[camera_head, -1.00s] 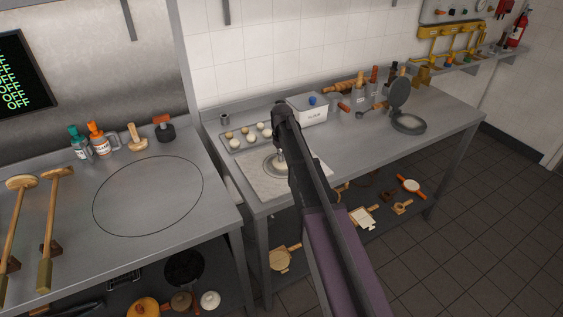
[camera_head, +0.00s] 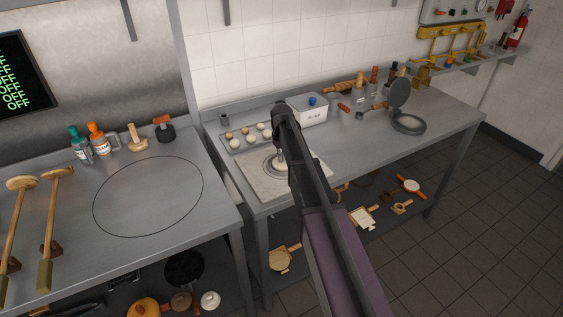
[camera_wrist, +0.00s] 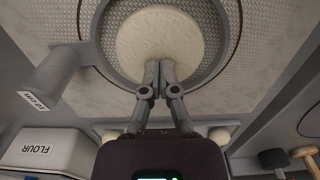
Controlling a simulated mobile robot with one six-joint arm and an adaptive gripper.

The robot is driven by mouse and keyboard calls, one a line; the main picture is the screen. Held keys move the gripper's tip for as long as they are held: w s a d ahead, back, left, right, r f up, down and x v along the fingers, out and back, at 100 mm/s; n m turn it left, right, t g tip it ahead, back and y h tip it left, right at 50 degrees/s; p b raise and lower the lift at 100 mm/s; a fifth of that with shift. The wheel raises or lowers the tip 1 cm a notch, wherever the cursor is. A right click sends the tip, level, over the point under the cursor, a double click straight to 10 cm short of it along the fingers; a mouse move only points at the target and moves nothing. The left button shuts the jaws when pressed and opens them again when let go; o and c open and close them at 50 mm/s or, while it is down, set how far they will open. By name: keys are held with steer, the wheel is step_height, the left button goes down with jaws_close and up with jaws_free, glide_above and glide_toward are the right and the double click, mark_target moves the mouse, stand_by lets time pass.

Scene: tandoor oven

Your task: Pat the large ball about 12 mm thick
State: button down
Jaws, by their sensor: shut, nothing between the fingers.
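The large ball is a pale, round, flattened-looking piece of dough (camera_wrist: 137,40) in the wrist view. It lies inside a grey ring on a round textured plate (camera_wrist: 105,60). In the head view the dough (camera_head: 279,167) is partly hidden behind my arm. My gripper (camera_wrist: 158,66) is shut and empty, fingers together, with its tips over the dough's near edge. Whether the tips touch it I cannot tell. The dough's thickness cannot be read from above.
A tray (camera_head: 233,145) of several small dough balls and a white flour box (camera_head: 308,109) stand behind the work board (camera_head: 258,185). A grey handle marked "10 cm" (camera_wrist: 50,80) juts from the ring. A round press (camera_head: 408,124) stands further right.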

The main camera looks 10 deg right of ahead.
steer(key=shift+r+p, duration=1.25)
steer(key=shift+r, duration=0.2)
steer(key=shift+s+a+r+p, duration=0.15)
steer(key=shift+s+r+p, duration=0.15)
steer(key=shift+r+p, duration=0.3)
steer(key=shift+s+a+r+p, duration=0.1)
steer(key=shift+s+r+p, duration=0.15)
steer(key=shift+r+p, duration=0.3)
steer(key=shift+f+b, duration=2.8)
stand_by(0.7)
steer(key=shift+r, duration=0.15)
stand_by(0.5)
steer(key=shift+r+p, duration=1.4)
steer(key=shift+p, duration=0.15)
